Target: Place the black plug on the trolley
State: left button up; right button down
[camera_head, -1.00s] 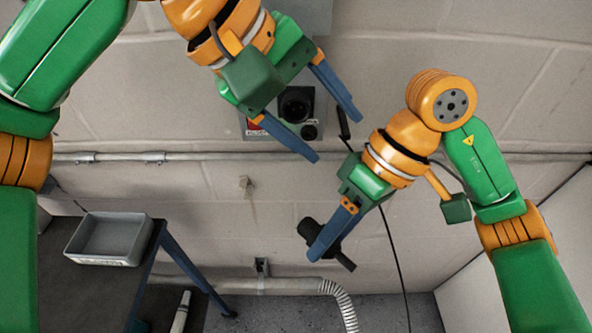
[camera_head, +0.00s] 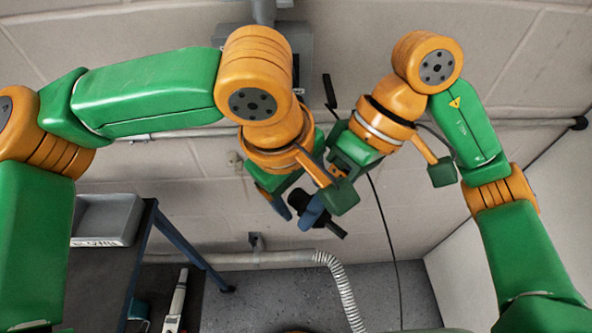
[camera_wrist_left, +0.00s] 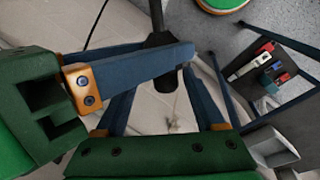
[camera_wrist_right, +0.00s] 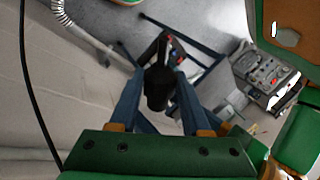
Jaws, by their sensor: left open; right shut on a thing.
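The black plug (camera_head: 332,229) is in the grip of my right gripper (camera_head: 313,212), held in the air in front of the wall. In the right wrist view the plug (camera_wrist_right: 158,90) sits between both fingertips. My left gripper (camera_head: 279,205) is open and close to the plug's other end. In the left wrist view the plug (camera_wrist_left: 160,50) lies beyond the left fingers, with a right finger across it; I cannot tell whether the left fingers touch it. The trolley (camera_head: 100,268), with a dark top and blue legs, stands at the lower left.
A grey tray (camera_head: 105,220) occupies part of the trolley top. Tools (camera_head: 176,300) lie on a lower dark surface. A grey wall box (camera_head: 300,45) is partly hidden behind my left arm. A black cable (camera_head: 384,215) and a ribbed white hose (camera_head: 342,285) hang nearby.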

pick_arm(q)
grip_shut()
pick_arm(e)
jog(key=shift+c, duration=1.4)
grip_release()
